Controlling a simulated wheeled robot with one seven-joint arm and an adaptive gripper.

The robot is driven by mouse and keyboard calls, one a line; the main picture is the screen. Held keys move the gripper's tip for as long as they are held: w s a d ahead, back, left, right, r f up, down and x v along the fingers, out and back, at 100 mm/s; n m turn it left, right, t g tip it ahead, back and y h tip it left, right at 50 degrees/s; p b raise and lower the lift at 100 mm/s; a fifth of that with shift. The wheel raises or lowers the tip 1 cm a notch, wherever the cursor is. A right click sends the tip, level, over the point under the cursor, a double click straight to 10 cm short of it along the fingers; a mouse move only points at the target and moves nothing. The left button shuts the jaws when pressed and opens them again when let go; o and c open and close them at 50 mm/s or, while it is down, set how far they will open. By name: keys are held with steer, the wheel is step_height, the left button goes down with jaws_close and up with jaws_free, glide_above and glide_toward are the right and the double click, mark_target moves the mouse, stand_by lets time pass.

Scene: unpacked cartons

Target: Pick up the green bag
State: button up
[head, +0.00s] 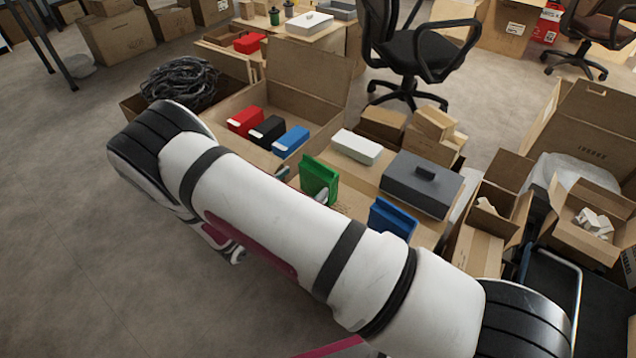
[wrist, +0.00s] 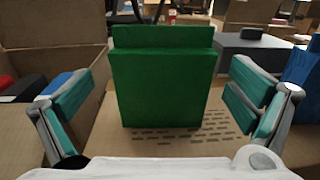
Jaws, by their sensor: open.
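The green bag (head: 319,179) stands upright on a cardboard surface in the middle of the head view, partly hidden by my arm. In the wrist view the green bag (wrist: 164,80) is straight ahead, a flat box shape with a raised back part. My gripper (wrist: 158,105) is open, with one finger to the left of the bag and one to the right. The fingers look apart from the bag, and nothing is held. In the head view my gripper is mostly hidden behind my arm.
A blue item (head: 391,217) stands right of the bag, and a grey case (head: 422,184) and white box (head: 357,147) lie behind. An open carton (head: 305,80) at left holds red, black and blue items. Office chairs (head: 415,50) and cartons stand farther back.

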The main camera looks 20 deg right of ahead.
mark_target(313, 176)
steer(key=shift+r+b+x, duration=0.15)
steer(key=shift+b+x, duration=0.3)
steer(key=shift+x, duration=0.9)
steer(key=shift+r+b+x, duration=0.1)
steer(key=shift+b+x, duration=0.3)
steer(key=shift+x, duration=0.95)
steer(key=shift+s, duration=0.15)
steer(key=c, duration=1)
